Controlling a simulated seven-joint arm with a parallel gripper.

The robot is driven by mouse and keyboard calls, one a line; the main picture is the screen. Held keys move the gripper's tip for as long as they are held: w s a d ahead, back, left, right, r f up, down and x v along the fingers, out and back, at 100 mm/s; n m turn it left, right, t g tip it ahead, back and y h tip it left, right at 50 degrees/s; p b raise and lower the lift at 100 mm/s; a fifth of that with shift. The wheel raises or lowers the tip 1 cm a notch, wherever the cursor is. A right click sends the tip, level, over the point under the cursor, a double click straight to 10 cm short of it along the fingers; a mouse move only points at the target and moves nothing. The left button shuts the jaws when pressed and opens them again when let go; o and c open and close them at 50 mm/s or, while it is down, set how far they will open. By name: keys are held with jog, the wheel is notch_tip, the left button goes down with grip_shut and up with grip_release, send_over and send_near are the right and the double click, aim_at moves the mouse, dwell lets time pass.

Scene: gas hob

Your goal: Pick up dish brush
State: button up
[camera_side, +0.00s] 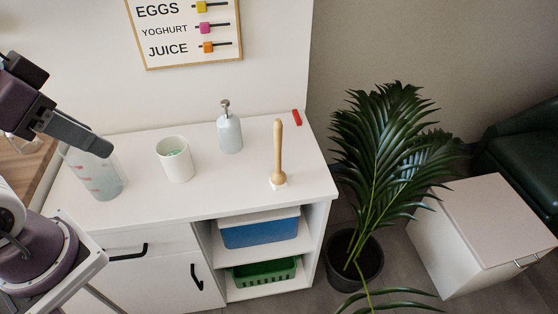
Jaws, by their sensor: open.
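The dish brush (278,150) stands upright on the white counter (225,190), near its right end. It has a pale wooden handle pointing up and a small white head at the bottom. My gripper (104,148) is at the left, above the clear measuring jug, well away from the brush. It is open, and nothing shows between its fingers. One dark finger is seen mostly edge-on, and the other is largely hidden.
A clear measuring jug (98,180) with red marks, a white cup (175,160) with something green inside, and a pump bottle (229,132) stand left of the brush. A small red object (297,117) lies behind it. A potted plant (375,170) stands beyond the counter's right edge.

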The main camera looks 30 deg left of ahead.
notch_tip(320, 180, up, 4)
jog(key=m+t+h, duration=0.5)
jog(key=t+h, duration=0.2)
jog(key=t, duration=0.4)
send_over(278, 155)
jog(key=s+a, duration=0.2)
jog(key=s, duration=0.1)
notch_tip(278, 155, down, 24)
jog(key=x, duration=0.7)
jog(key=shift+f, duration=0.35)
jog(key=shift+w, duration=0.1)
grip_shut()
